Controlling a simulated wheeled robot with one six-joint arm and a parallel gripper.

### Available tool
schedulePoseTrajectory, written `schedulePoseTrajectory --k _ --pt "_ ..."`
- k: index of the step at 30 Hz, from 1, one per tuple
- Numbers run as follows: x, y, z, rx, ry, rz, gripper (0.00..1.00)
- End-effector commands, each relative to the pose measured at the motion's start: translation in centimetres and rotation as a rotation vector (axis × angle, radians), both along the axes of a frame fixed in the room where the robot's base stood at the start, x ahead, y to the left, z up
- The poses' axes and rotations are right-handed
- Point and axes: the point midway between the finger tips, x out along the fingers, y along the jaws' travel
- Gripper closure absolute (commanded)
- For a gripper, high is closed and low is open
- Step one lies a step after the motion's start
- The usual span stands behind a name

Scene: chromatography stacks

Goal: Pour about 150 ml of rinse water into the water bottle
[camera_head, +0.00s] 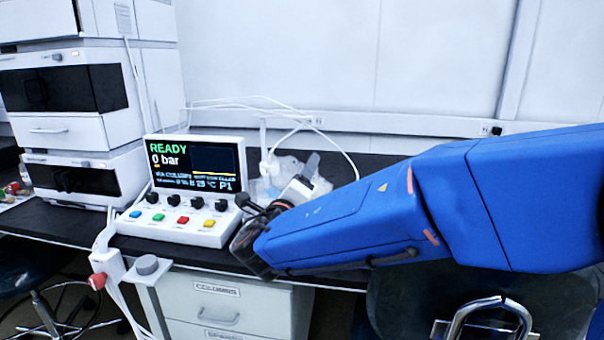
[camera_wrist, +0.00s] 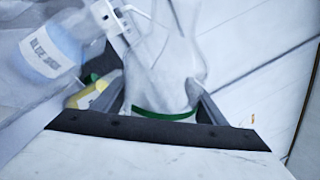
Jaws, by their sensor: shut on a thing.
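My gripper (camera_wrist: 165,100) is shut on a clear vessel (camera_wrist: 170,45) with a green band near its lower end in the wrist view. The vessel stands between the two fingers, and its upper part runs out of the top of the picture. I cannot make out the water level in it. In the head view my blue arm hides most of the gripper and the held vessel.
A control panel (camera_head: 193,190) reading READY and 0 bar stands on the black bench (camera_head: 30,213). White instrument stacks (camera_head: 70,90) stand at the left. Clear objects (camera_head: 285,165) and white tubing are behind my gripper.

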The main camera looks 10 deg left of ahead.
Motion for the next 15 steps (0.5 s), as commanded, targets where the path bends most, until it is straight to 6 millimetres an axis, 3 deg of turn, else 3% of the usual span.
schedulePoseTrajectory --k 15 --pt "0.02 -0.19 0.34 -0.082 -0.007 0.000 0.81"
